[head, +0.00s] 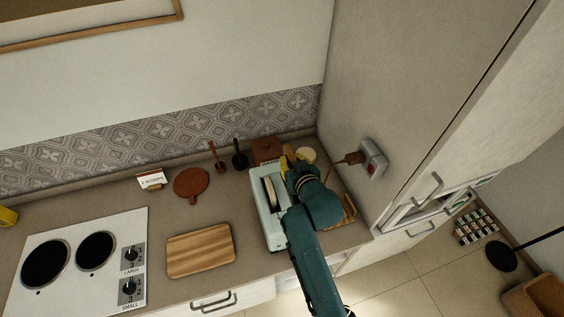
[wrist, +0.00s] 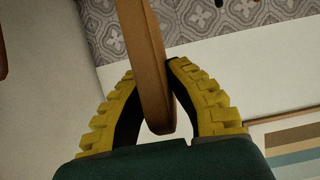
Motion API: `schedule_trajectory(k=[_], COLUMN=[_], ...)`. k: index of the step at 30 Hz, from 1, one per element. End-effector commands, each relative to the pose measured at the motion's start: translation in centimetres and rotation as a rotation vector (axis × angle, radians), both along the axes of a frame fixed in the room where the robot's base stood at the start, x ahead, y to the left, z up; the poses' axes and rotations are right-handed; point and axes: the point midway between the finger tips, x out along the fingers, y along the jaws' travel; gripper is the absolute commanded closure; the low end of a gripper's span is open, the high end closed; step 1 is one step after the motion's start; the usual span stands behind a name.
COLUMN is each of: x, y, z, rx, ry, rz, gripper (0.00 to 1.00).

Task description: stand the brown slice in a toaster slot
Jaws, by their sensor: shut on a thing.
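The pale mint toaster (head: 273,237) stands on the counter, partly covered on its right by my arm. A cream-coloured slice or slot insert (head: 269,192) shows in its top; I cannot tell which. My gripper (head: 287,162) is at the toaster's far right end, its yellow fingers pointing away from me. In the wrist view the yellow fingers (wrist: 153,95) are shut on the brown slice (wrist: 146,65), which shows edge-on between them and reaches up out of the frame. In the head view the slice is not clearly seen, and its height above the counter cannot be told.
A wooden board (head: 200,250), a red-brown round board (head: 191,183) and a small card (head: 151,179) lie left of the toaster. A brown box (head: 266,149) and a round cream item (head: 306,155) stand behind.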

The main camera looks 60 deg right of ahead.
Motion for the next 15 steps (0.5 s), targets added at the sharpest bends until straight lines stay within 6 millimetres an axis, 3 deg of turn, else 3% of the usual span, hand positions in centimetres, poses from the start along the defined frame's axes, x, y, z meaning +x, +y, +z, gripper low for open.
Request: schedule_trajectory(k=[15], x=[0.1], y=[0.1], z=[-4.0], rx=[0.000], ry=[0.000], rz=[0.002], gripper=[1.00])
